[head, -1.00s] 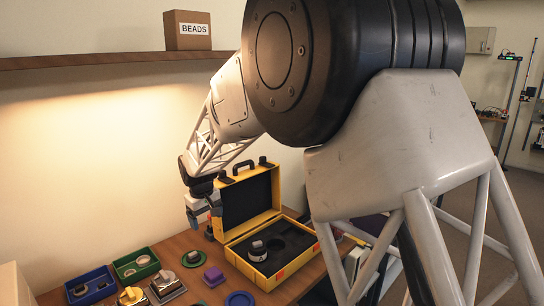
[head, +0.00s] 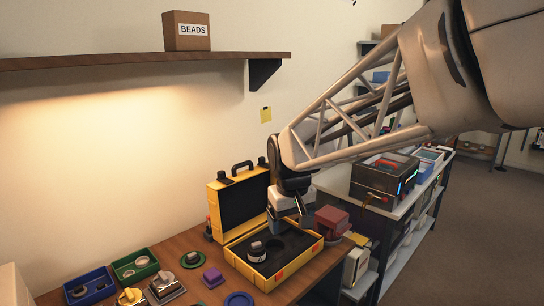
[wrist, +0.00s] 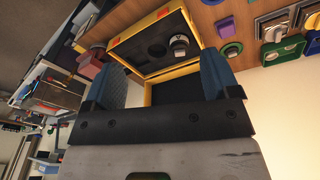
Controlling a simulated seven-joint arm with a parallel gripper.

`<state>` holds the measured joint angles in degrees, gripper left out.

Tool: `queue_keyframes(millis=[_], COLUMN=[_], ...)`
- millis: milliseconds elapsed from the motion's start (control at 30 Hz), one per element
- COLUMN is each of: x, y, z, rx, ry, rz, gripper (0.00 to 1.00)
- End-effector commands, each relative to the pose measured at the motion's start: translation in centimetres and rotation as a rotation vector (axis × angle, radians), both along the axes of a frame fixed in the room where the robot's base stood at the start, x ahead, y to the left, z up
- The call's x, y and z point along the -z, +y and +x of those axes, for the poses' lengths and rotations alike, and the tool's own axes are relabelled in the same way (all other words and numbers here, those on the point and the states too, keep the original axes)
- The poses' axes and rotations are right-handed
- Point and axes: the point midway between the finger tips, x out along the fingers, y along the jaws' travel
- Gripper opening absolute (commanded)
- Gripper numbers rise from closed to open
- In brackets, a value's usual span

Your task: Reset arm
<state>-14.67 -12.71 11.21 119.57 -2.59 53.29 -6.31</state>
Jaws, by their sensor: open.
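My gripper (head: 290,222) hangs above the right part of the open yellow case in the head view. In the wrist view its two blue fingers (wrist: 163,75) are spread apart with nothing between them. The yellow case (head: 286,274) stands on the wooden table with its lid raised at the back. A dark round lens part with a light band (head: 257,252) sits upright in the left of the case's dark foam; it also shows in the wrist view (wrist: 180,46). Part of the foam is hidden behind my gripper.
A dark red box (head: 331,222) stands right of the case. A shelf (head: 120,60) runs above, carrying a box marked BEADS (head: 187,30).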

Motion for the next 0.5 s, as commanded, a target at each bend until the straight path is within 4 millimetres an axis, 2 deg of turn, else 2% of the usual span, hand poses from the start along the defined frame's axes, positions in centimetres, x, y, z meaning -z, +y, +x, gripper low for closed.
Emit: queue_keyframes(millis=[33, 200, 500], x=[-0.3, -0.8, -0.5], y=[-1.2, -4.3, -9.0], z=[-1.3, -5.3, -12.7], rx=[0.022, 0.088, 0.205], ry=[-0.005, -0.018, -0.04], rz=[0.003, 0.015, 0.034], gripper=[0.82, 0.82, 0.82])
